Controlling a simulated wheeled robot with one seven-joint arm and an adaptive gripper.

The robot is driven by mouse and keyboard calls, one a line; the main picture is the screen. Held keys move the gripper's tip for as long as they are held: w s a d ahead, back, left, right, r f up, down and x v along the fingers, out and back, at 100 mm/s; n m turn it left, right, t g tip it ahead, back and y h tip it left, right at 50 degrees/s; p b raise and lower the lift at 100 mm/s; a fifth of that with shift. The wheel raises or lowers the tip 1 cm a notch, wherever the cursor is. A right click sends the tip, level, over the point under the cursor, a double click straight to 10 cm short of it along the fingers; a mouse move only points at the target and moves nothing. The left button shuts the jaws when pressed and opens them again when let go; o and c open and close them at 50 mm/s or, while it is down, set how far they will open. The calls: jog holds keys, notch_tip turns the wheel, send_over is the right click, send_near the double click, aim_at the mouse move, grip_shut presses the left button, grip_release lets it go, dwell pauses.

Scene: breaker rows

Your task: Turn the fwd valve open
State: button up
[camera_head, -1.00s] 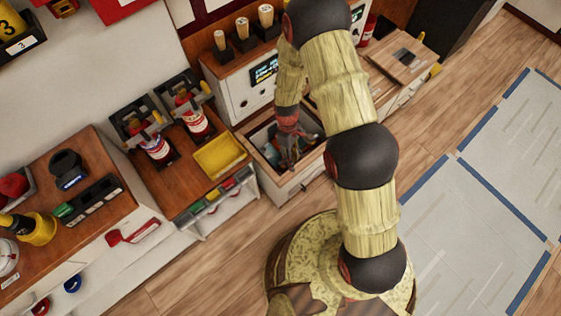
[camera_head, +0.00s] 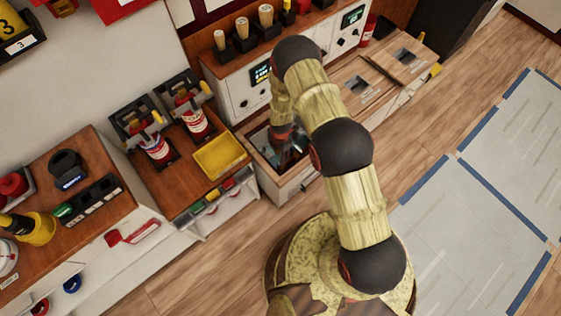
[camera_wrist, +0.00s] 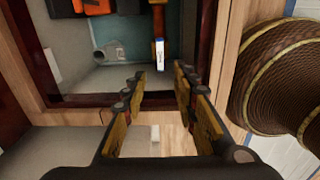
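My gripper (camera_wrist: 160,82) is open and empty in the wrist view, with its two yellow-and-dark fingers apart. It points at an open compartment with a dark red rim (camera_wrist: 120,100). Inside, beyond the fingertips, is a narrow handle-like part (camera_wrist: 159,22) with a white-and-blue tag (camera_wrist: 160,54) at its near end. I cannot read the tag or tell whether this is the fwd valve. In the head view my gripper (camera_head: 288,148) is at the open wooden compartment (camera_head: 297,183), and my arm hides part of the inside.
An orange-and-black object (camera_wrist: 95,6) lies inside the compartment. A yellow tray (camera_head: 220,155) and red-and-white bottles (camera_head: 158,148) stand to the left. A panel with a small display (camera_head: 262,72) is behind. Closed wooden hatches (camera_head: 358,84) lie to the right. Floor at right is open.

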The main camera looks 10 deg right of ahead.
notch_tip(320, 180, down, 8)
jog(key=shift+r+b, duration=0.2)
jog(key=shift+b, duration=0.95)
grip_shut()
